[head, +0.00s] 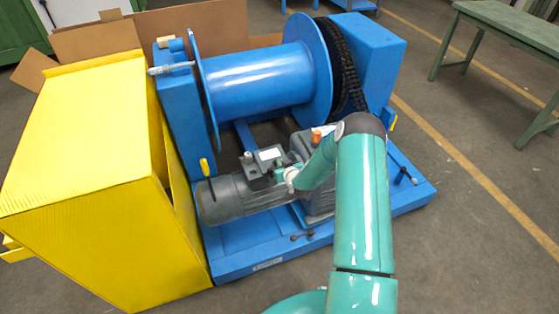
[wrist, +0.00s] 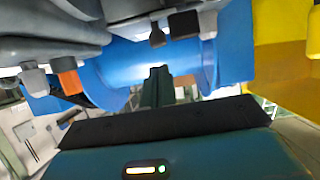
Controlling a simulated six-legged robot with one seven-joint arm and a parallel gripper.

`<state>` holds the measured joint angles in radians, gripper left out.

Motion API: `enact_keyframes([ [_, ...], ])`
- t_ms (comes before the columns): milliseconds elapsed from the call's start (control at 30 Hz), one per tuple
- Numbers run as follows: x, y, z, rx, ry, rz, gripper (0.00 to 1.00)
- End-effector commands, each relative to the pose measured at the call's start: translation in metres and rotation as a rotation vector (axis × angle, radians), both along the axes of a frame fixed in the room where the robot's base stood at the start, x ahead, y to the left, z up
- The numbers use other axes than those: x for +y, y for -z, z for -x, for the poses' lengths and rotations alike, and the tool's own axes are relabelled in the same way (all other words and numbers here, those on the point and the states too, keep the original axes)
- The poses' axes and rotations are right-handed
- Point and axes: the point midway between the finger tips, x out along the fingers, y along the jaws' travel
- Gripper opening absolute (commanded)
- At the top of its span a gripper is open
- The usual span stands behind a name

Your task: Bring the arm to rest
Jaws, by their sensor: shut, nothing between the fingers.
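My gripper (wrist: 158,75) is shut and empty in the wrist view, its dark fingers together in front of the blue drum (wrist: 150,65). In the head view my teal arm rises from the lower right, bends at a dark elbow and reaches down-left over the grey motor (head: 235,198). Its end is above the motor, by a dark block with a pale label; the fingertips are too small to make out there. The drum (head: 260,80) sits on the blue frame (head: 245,262), with a black chain (head: 345,65) at its right end.
A yellow guard box (head: 80,140) stands close on the left. An orange-capped part (wrist: 68,78) hangs near the gripper in the wrist view. A cardboard box (head: 95,40) is behind. A green table (head: 505,25) is at right; the floor between is clear.

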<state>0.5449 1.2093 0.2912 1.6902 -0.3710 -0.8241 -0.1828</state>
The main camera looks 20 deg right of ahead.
Motion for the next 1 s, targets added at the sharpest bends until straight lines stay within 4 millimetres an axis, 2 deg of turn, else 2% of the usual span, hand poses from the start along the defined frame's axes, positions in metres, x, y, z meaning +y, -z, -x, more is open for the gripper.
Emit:
enact_keyframes([
  [100,0.001,0.009,0.022,0.002,-0.002,-0.001,0.0],
  [300,0.001,0.018,0.048,-0.001,0.0,0.0,0.0],
  [433,0.001,0.02,0.055,-0.002,-0.001,0.0,0.0],
  [667,0.001,0.017,0.055,-0.002,-0.003,0.003,0.0],
  [767,0.002,0.003,0.051,0.013,-0.013,0.015,0.0],
  [833,0.003,-0.015,0.047,0.034,-0.024,0.031,0.0],
  [1000,0.011,-0.076,0.039,0.113,-0.052,0.081,0.0],
])
